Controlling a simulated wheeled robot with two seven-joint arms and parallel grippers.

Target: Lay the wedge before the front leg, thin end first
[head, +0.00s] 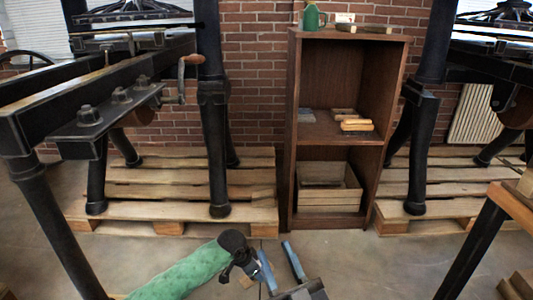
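A small tan wooden piece (247,281), which may be the wedge, shows low in the head view beside my grippers; its shape and thin end cannot be made out. My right gripper (275,249) has two blue fingers spread apart with bare floor between them. My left arm comes in from the lower left in a green sleeve, and its dark wrist (235,243) is just left of the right gripper; its fingers cannot be made out. The left press's black front leg (217,150) stands upright on a pallet. The right press's leg (420,150) stands on another pallet.
A brown shelf (293,130) stands between the pallets (150,212) (395,216), holding a green can (312,17), small blocks and a wooden crate (330,200). A wooden-topped table (512,203) is at the right edge. Bare concrete floor (370,265) lies in front.

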